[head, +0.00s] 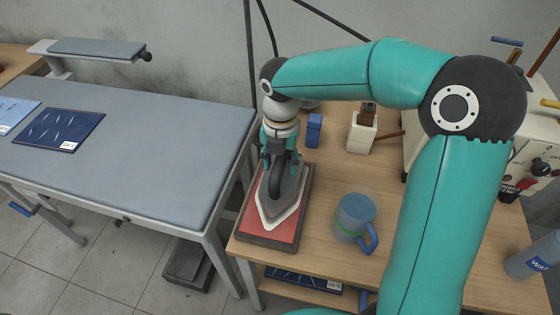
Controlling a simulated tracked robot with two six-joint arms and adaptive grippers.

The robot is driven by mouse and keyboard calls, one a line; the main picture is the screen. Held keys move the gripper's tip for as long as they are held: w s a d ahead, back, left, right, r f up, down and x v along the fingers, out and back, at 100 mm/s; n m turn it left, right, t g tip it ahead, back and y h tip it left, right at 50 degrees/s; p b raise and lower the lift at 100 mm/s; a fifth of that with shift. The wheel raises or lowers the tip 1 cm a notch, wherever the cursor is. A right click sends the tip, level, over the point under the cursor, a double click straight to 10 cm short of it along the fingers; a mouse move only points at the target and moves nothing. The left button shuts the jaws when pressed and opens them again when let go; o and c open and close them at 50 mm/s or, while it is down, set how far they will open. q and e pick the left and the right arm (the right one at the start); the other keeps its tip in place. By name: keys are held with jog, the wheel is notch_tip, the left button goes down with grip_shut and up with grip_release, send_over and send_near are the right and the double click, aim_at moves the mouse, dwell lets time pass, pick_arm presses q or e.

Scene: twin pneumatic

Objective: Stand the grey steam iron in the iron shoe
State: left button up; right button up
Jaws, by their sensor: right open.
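The grey steam iron (284,203) is right of the ironing table, its tip toward the near edge of the wooden table. It lies flat over a red pad (284,230) with a dark raised frame; a pale rim shows around its base. I cannot tell whether this rim is its soleplate or a shoe. My right gripper (279,158) is open, pointing down at the rear of the iron's black handle (274,182). The fingers partly hide the handle, and contact cannot be made out. My left gripper is not in view.
A clear jug of blue water (355,217) stands right of the pad. A blue block (314,130) and a cream box (361,133) stand behind. A bottle (535,255) is at far right.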

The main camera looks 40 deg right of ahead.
notch_tip(320, 180, up, 12)
jog(key=p, duration=0.1)
dwell(0.5)
jog(key=shift+r, duration=0.1)
